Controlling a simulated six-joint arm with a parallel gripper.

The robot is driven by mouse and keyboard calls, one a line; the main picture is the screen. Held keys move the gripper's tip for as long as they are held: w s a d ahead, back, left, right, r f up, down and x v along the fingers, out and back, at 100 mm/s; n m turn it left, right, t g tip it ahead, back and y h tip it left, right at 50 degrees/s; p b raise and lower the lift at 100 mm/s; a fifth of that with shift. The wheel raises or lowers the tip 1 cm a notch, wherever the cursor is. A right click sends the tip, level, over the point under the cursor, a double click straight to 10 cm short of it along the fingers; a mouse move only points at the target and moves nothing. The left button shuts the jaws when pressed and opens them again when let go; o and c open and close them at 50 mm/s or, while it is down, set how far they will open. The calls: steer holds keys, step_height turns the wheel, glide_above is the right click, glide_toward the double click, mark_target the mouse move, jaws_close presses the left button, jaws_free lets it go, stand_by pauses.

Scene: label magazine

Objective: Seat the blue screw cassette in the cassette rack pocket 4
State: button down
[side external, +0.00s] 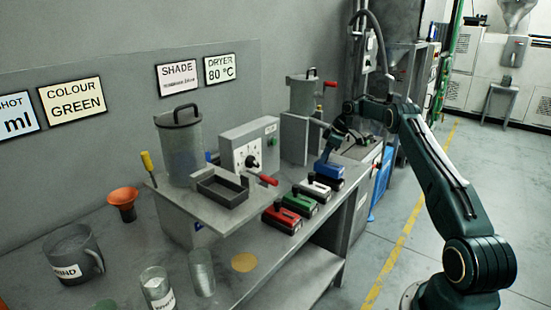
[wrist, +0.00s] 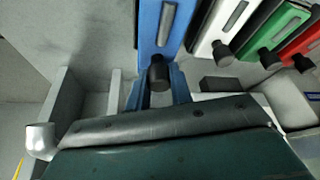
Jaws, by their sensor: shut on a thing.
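The blue screw cassette (side external: 329,171) is the far one in a row along the bench's front edge in the side view. In the wrist view the blue cassette (wrist: 168,24) shows at top centre, with a dark knob at its near end. My gripper (side external: 325,156) is over its back end in the side view. In the wrist view my gripper (wrist: 158,80) has its blue fingers on both sides of the knob and is shut on it. I cannot clearly make out the rack or pocket 4 under the cassettes, nor whether the blue cassette is fully down.
White (side external: 314,189), green (side external: 299,204) and red (side external: 282,218) cassettes stand beside the blue one. Cups (side external: 201,274) stand at the near left.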

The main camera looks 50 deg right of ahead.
mark_target(325, 163)
steer(key=shift+f, duration=2)
steer(key=shift+f, duration=0.1)
steer(key=c, duration=1.3)
jaws_free()
steer(key=shift+o, duration=0.2)
steer(key=v, duration=1.2)
steer(key=shift+a, duration=0.1)
